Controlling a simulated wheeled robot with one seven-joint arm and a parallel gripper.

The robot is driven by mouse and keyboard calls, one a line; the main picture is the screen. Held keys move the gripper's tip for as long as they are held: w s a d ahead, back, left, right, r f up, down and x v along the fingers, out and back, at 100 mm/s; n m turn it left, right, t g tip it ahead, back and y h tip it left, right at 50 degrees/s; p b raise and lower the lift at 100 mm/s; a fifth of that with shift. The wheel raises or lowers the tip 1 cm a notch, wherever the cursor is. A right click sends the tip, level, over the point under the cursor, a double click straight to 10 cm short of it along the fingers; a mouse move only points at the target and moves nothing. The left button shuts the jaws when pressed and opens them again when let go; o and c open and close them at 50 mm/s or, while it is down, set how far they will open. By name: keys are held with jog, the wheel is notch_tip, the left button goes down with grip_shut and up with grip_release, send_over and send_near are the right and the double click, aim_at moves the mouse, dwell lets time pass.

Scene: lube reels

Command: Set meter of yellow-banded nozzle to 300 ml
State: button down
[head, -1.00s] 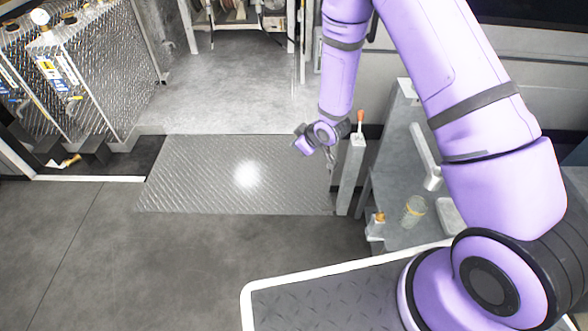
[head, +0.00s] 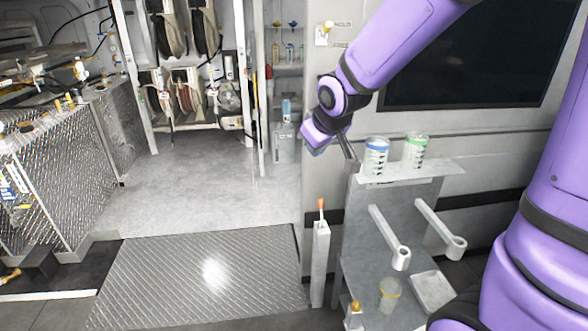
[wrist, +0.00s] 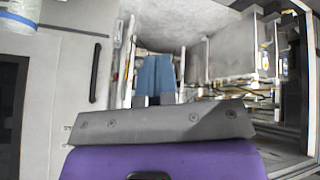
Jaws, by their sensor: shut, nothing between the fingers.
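I cannot make out a yellow-banded nozzle or its meter with certainty in these views. My gripper (head: 348,153) is shut and empty, beside the left end of the grey stand's upper shelf in the head view. A clear cup with a yellow band (head: 390,293) stands on the stand's lower shelf, below my gripper. Small yellow parts (head: 78,76) show at the rack on the left, too small to identify. In the wrist view the grey and purple hand body fills the lower middle, with the room beyond.
Cups with a blue band (head: 375,158) and a green band (head: 415,151) stand on the upper shelf (head: 440,171). Two grey arms with ring ends (head: 400,257) stick out below. A post with an orange-tipped lever (head: 321,206) is left. Hose reels (head: 180,95) stand behind open floor.

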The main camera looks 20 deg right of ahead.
jog(key=s+d+r+m, duration=0.1)
jog(key=s+r, duration=0.2)
jog(key=s, duration=0.5)
jog(key=s+d+r+m+g, duration=0.1)
jog(key=s+r, duration=0.3)
jog(key=s, duration=0.4)
jog(key=s+d+r+m, duration=0.1)
jog(key=s+r, duration=0.3)
jog(key=s, duration=0.4)
jog(key=shift+s+d+m, duration=0.15)
jog(key=shift+s+m, duration=0.1)
jog(key=shift+m, duration=0.15)
